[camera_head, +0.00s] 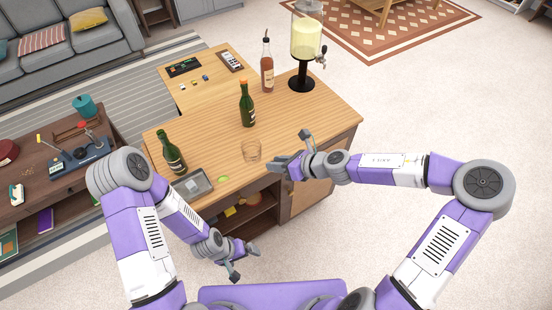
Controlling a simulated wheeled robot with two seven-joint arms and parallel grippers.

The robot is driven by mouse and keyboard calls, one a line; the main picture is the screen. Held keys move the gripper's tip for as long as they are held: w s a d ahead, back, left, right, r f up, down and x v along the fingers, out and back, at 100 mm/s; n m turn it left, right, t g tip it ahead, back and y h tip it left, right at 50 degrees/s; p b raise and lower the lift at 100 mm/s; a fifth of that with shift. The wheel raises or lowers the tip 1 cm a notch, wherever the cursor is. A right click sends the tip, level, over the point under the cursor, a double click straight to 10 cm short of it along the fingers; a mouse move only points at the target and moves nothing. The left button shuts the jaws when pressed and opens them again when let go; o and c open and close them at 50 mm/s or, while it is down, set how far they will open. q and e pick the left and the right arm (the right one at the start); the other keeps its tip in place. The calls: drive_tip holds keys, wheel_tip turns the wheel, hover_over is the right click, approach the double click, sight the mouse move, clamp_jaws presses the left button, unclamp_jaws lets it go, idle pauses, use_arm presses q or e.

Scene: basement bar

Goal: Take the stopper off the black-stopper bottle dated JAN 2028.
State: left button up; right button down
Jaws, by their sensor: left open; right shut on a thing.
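A dark green bottle (172,153) with a dark top stands at the left end of the wooden bar counter (215,135). A second green bottle (247,108) with an orange top stands mid-counter. A taller amber bottle (267,72) with a dark top stands behind it. No date is legible on any bottle. My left gripper (244,261) is open and empty, low in front of the counter.
A grey tray (193,186) and a green piece (224,180) lie at the front left. A drink dispenser (305,45) stands at the back right. The counter's right part is clear. Open shelves (250,205) are below.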

drive_tip(key=shift+s+d+f+n+g+y, duration=0.1)
drive_tip(key=shift+f+n+g+y, duration=0.2)
drive_tip(key=shift+n+g, duration=0.2)
drive_tip(key=shift+s+d+f+n+g+y, duration=0.1)
drive_tip(key=shift+f+n+g+y, duration=0.15)
drive_tip(key=shift+n+g, duration=0.25)
